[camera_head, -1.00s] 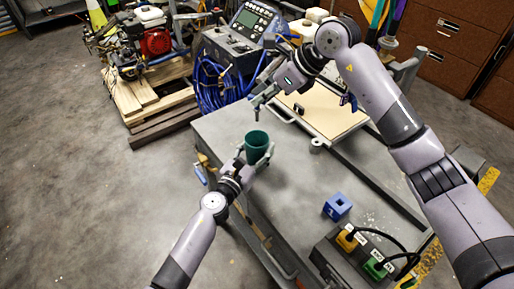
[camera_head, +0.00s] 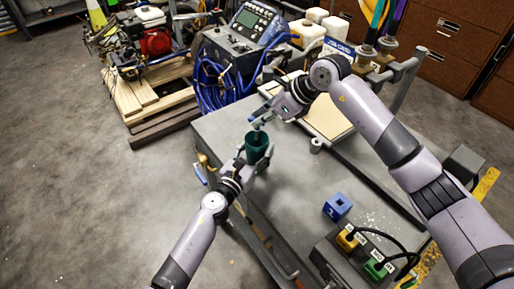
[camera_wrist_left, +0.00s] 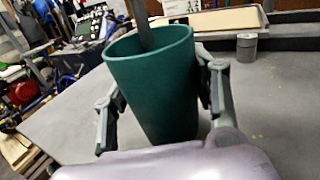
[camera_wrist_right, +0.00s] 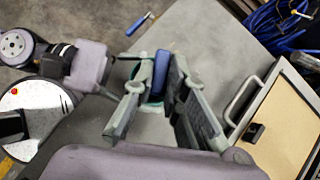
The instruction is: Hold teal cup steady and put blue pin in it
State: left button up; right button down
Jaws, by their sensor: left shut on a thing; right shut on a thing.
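The teal cup (camera_head: 258,152) stands upright at the left edge of the grey bench, open end up. My left gripper (camera_head: 255,160) is shut around its sides, one finger on each side; the cup (camera_wrist_left: 155,85) fills the middle of the left wrist view. My right gripper (camera_head: 260,121) is over the cup's mouth, pointing down. It is shut on the blue pin (camera_wrist_right: 160,74), seen between its fingers in the right wrist view, with the cup's rim partly visible behind. In the left wrist view a dark bar reaches down inside the rim; I cannot tell whether it is finger or pin.
A blue block (camera_head: 337,206) with an opening sits on the grey bench (camera_head: 290,200). A box with yellow and green connectors (camera_head: 350,258) is at the near end. A small grey cylinder (camera_head: 316,145) and a tan panel (camera_head: 328,115) lie to the right of the cup.

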jog(key=shift+f, duration=1)
jog(key=c, duration=1.5)
grip_release()
jog(key=shift+c, duration=0.2)
jog(key=v, duration=1.2)
pick_arm(q)
jog(key=o, duration=1.2)
